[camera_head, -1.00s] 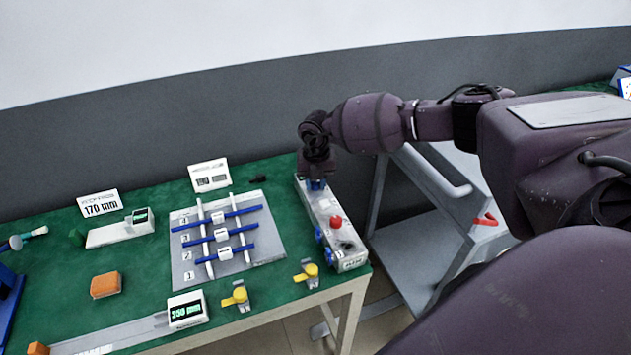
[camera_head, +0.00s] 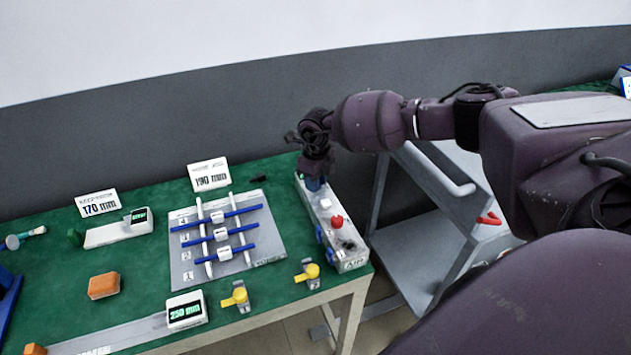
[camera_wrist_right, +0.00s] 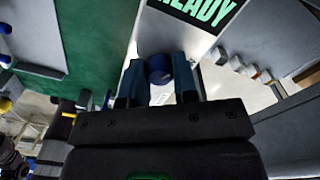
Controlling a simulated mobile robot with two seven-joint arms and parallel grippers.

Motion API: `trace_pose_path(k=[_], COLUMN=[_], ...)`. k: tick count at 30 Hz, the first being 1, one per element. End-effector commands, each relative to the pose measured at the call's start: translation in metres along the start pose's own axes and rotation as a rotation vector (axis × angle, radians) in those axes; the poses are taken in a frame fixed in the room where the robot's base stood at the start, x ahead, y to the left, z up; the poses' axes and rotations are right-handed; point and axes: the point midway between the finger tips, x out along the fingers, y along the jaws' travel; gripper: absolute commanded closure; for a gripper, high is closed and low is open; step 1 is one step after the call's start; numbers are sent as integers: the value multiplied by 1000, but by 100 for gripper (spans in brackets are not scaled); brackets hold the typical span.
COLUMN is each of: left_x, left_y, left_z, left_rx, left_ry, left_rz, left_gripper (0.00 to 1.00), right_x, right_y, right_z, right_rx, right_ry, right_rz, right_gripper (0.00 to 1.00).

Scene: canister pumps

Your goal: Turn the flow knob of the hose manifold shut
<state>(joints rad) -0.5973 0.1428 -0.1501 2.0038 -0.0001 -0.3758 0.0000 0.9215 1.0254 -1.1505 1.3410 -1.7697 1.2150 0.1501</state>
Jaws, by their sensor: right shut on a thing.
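The hose manifold (camera_head: 331,222) is a long pale box at the right end of the green table, with a red knob (camera_head: 337,221) on top and blue fittings on its left side. My right gripper (camera_head: 315,180) points down at its far end, shut on a blue knob. In the right wrist view, this blue flow knob (camera_wrist_right: 159,68) sits between the two fingers of my right gripper (camera_wrist_right: 160,82). The fingers partly hide the knob, and its turn angle cannot be told. My left gripper is not in view.
A grey board (camera_head: 270,243) with blue and white rods lies left of the manifold. Two yellow-handled valves (camera_head: 238,297) (camera_head: 311,271) are near the front edge. A grey cart (camera_head: 412,245) stands to the right. In the wrist view, a panel (camera_wrist_right: 205,14) reads READY in green.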

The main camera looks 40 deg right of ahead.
Motion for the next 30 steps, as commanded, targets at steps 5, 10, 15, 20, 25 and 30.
trace_pose_path(k=[5, 10, 15, 20, 25, 30], left_x=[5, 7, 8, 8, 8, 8], left_y=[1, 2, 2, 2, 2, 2], left_z=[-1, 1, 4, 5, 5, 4], left_rx=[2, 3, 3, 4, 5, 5], left_ry=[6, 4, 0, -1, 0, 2], left_rz=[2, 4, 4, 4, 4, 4], left_gripper=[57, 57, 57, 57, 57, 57], right_x=[2, 2, 1, 0, 0, -1], right_y=[0, 0, 0, 0, 0, 0], right_z=[0, 0, 0, 0, 0, 0], right_rx=[-160, -299, -409, -478, -520, -537], right_ry=[4, 7, 8, 9, 9, 9], right_rz=[1, 1, 1, 1, 0, 0], right_gripper=[96, 96, 96, 96, 96, 96])
